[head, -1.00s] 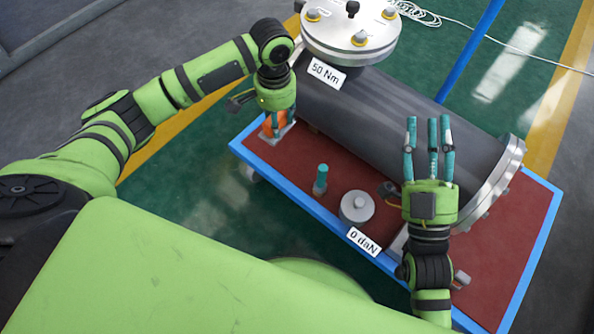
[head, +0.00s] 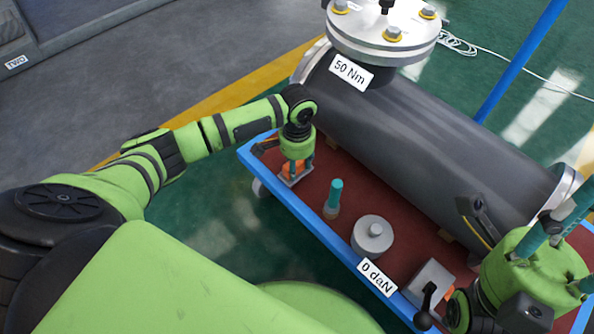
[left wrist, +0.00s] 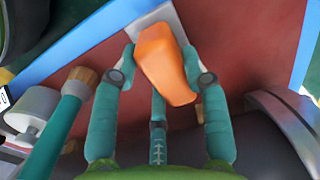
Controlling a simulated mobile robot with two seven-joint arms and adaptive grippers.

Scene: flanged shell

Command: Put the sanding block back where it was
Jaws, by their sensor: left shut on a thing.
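The orange sanding block (head: 293,168) is at the far left corner of the red cart top (head: 327,163). My left gripper (head: 294,163) points down and is shut on it. In the left wrist view the orange block (left wrist: 165,65) sits between the teal fingers of the left gripper (left wrist: 162,75). A grey flat plate (left wrist: 158,20) shows under or against the block's end; I cannot tell whether it is part of the block. My right gripper (head: 558,242) is at the right edge, its teal fingers spread and empty, away from the block.
A teal-handled brush (head: 334,196), a grey round weight (head: 372,237) and a grey box with a black lever (head: 430,285) stand along the cart's blue front edge (head: 320,207). The large grey flanged shell (head: 420,140) lies behind them.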

